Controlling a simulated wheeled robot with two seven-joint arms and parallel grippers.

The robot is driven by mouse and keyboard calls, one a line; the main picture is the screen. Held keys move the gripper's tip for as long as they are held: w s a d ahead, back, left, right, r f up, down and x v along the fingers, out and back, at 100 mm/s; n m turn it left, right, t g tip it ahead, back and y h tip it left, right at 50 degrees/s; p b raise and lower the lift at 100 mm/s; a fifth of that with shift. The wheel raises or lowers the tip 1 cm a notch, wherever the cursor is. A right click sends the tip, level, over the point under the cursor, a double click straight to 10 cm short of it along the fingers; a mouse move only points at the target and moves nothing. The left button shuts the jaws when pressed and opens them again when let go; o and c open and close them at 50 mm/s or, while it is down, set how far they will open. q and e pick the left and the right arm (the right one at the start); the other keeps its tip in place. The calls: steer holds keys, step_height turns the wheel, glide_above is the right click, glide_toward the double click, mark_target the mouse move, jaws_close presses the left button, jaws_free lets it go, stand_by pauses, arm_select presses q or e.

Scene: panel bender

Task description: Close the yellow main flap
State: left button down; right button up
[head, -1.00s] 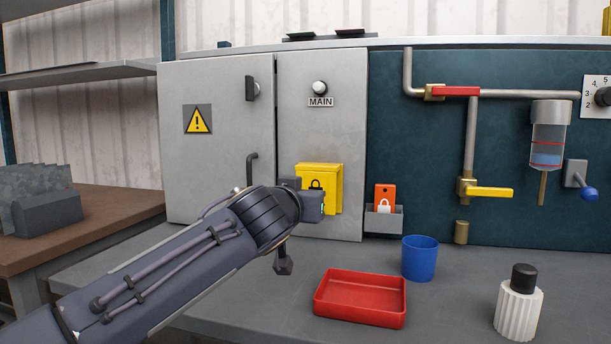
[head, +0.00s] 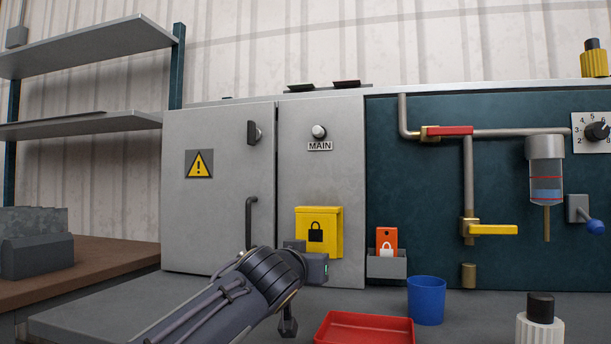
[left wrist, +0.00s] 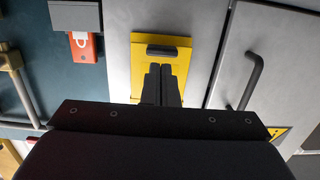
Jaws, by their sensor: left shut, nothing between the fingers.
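The yellow main flap (head: 331,232) has a black padlock mark and hangs on the grey cabinet door below the MAIN knob (head: 319,131). It looks upright and close to the door, but I cannot tell whether it is fully flush. My left gripper (head: 316,266) is at its lower edge in the head view. In the left wrist view the shut, empty fingers (left wrist: 161,72) stand before the yellow flap (left wrist: 118,52), beside a dark bar (left wrist: 168,50). I cannot tell whether they touch it. My right gripper is not in view.
An orange padlock tag (head: 387,239) sits in a grey holder (head: 385,264) right of the flap. A red tray (head: 365,330), blue cup (head: 426,301) and white ribbed bottle (head: 540,325) stand on the bench. A door handle (head: 249,222) is to the left.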

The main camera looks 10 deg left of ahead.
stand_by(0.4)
arm_select(q)
steer(key=s, duration=0.7)
steer(key=shift+s+a+r, duration=0.15)
steer(key=shift+s+r, duration=0.25)
